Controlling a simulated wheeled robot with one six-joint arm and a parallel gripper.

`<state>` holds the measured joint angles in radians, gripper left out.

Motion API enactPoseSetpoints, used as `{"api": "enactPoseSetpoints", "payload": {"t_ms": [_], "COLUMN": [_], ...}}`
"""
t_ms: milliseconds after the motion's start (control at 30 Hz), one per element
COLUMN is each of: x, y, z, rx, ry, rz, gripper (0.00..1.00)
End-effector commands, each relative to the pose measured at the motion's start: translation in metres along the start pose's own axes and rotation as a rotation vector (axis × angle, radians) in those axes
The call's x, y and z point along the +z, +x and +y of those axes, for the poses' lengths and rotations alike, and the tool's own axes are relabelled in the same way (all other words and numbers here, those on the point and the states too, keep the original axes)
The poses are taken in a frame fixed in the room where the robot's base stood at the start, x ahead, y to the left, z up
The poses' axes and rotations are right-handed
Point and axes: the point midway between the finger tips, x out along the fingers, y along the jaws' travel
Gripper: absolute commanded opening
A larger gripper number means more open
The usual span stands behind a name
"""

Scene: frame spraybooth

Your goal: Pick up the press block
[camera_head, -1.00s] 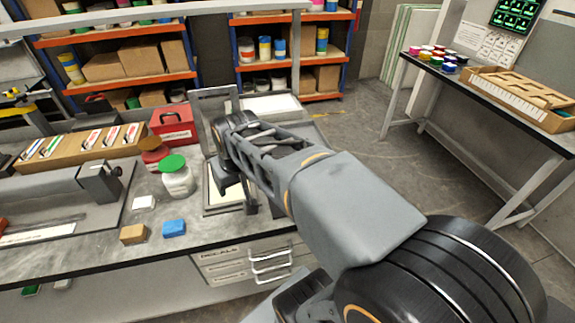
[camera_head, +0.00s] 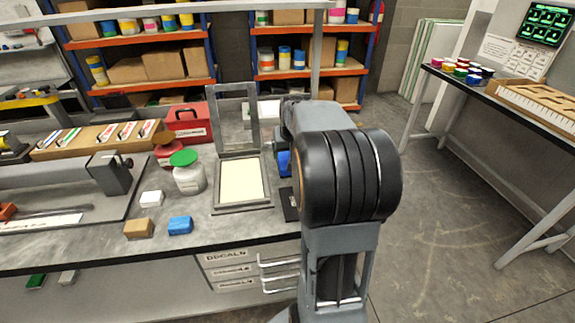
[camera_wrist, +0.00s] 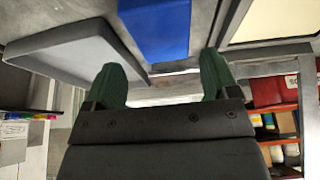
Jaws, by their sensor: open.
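A blue block, which I take to be the press block (camera_head: 284,162), stands on the bench just right of the open frame and is partly hidden by my arm in the head view. The blue block also shows large in the wrist view (camera_wrist: 155,27), at the top centre. My gripper (camera_wrist: 162,72) has its two green fingers spread apart with nothing between them. The block lies just beyond the fingertips, roughly in line with the gap, and appears apart from them. In the head view my gripper is hidden behind my arm.
The hinged frame with a cream panel (camera_head: 241,181) lies beside the block. A grey tray-like piece (camera_wrist: 75,48) is close to the left finger. A white jar with green lid (camera_head: 187,175), a red box (camera_head: 187,123) and small sponge-like blocks (camera_head: 180,225) occupy the bench left.

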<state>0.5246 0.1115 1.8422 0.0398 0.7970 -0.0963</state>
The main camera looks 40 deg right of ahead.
Motion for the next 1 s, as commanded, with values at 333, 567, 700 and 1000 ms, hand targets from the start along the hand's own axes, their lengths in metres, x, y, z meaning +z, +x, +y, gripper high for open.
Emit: {"api": "enactPoseSetpoints", "payload": {"t_ms": [333, 567, 700, 1000], "x": [0.005, 0.004, 0.004, 0.004], "y": [0.035, 0.053, 0.055, 0.055], "z": [-0.004, -0.004, -0.004, -0.004], "rx": [0.000, 0.000, 0.000, 0.000], "ry": [0.000, 0.000, 0.000, 0.000], "rz": [-0.003, -0.001, 0.000, 0.000], "gripper": [0.81, 0.81, 0.81, 0.81]}}
